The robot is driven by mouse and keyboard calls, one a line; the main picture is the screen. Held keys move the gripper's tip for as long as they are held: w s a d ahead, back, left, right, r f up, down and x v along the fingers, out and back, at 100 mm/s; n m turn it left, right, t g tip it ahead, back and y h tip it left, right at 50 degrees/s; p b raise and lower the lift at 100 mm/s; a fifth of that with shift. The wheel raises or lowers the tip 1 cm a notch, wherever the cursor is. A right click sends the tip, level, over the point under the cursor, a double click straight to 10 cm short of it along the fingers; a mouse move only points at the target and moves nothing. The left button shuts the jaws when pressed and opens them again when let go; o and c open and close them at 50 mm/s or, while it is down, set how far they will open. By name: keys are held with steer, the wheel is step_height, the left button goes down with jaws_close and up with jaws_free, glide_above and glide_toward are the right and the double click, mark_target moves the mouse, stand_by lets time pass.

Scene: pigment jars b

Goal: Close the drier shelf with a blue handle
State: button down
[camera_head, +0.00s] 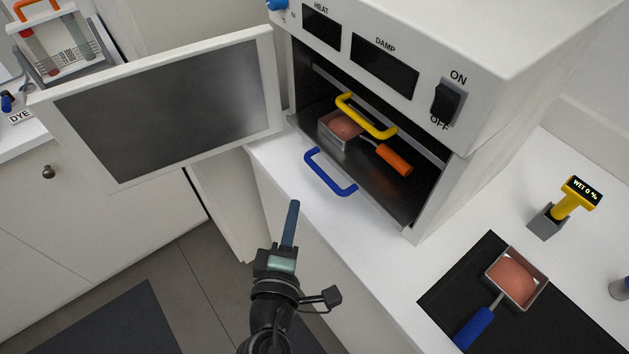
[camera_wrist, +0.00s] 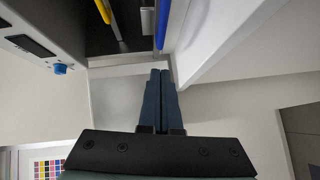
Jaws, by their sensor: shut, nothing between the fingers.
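The blue handle (camera_head: 330,174) sticks out in front of the drier (camera_head: 395,55), at the low front edge of a dark shelf (camera_head: 400,196). How far that shelf is pulled out is hard to tell. The blue handle also shows at the top of the wrist view (camera_wrist: 162,24). My gripper (camera_head: 294,203) is shut and empty, in front of and a little left of the blue handle, apart from it. In the wrist view its fingertips (camera_wrist: 160,72) point toward the blue handle with a gap between.
The drier door (camera_head: 160,105) stands open at the left. A yellow handle (camera_head: 365,118) sits above the blue one, by a pan with an orange handle (camera_head: 393,159) inside. On the counter right are a blue-handled pan (camera_head: 514,279) on a dark mat and a yellow meter (camera_head: 575,198).

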mark_target(317, 173)
steer(key=w+d, duration=0.1)
steer(key=w, duration=0.1)
steer(key=w+d+p, duration=0.1)
steer(key=w, duration=0.1)
steer(key=w+d+f, duration=0.1)
steer(key=w, duration=0.1)
steer(key=shift+w+d+f+p, duration=0.25)
steer(key=shift+w+d+p, duration=0.1)
steer(key=shift+d, duration=0.1)
